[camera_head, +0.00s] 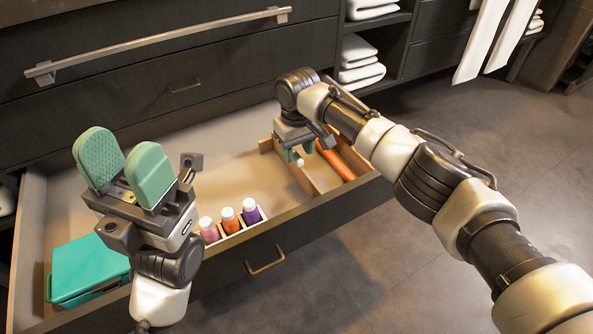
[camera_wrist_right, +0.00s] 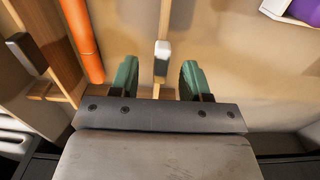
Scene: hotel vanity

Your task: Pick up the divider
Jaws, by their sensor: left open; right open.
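A thin wooden divider (camera_head: 304,181) stands on edge inside the open drawer, right of its middle. In the right wrist view the divider (camera_wrist_right: 162,82) runs between the two green pads of my right gripper (camera_wrist_right: 159,80), with a small white piece on it (camera_wrist_right: 162,48). The pads are apart, with a gap on each side of the divider. In the head view my right gripper (camera_head: 298,150) is over the divider and partly hides it. My left gripper (camera_head: 123,168) is open and empty, raised above the left part of the drawer.
An orange cylinder (camera_head: 338,160) lies right of the divider, beside another wooden wall (camera_wrist_right: 57,50). Small bottles with white caps (camera_head: 229,219) stand in a tray at the drawer's front. A teal box (camera_head: 85,268) is at the left. The drawer floor (camera_head: 228,170) is bare mid-drawer.

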